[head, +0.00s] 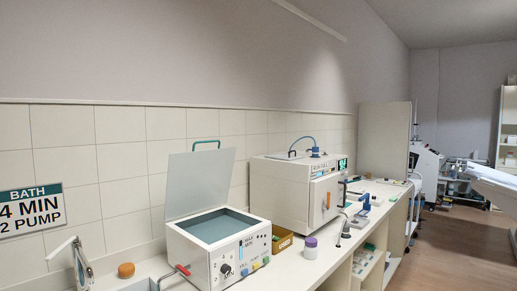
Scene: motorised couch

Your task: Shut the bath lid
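The bath (221,243) is a white box on the counter, with a dark opening on top and a front panel of knobs and buttons. Its lid (198,184) stands open, nearly upright along the back edge, with a green handle (207,142) at its top. A red-tipped lever (183,270) sticks out at the front left of the box. Neither of my grippers shows in the head view.
A larger white machine (292,194) stands to the right of the bath. A small brown box (282,240) and a purple-capped jar (311,248) sit between them in front. A faucet (80,264) and an orange-brown knob-like object (126,270) are at the left. Open floor (450,250) lies right.

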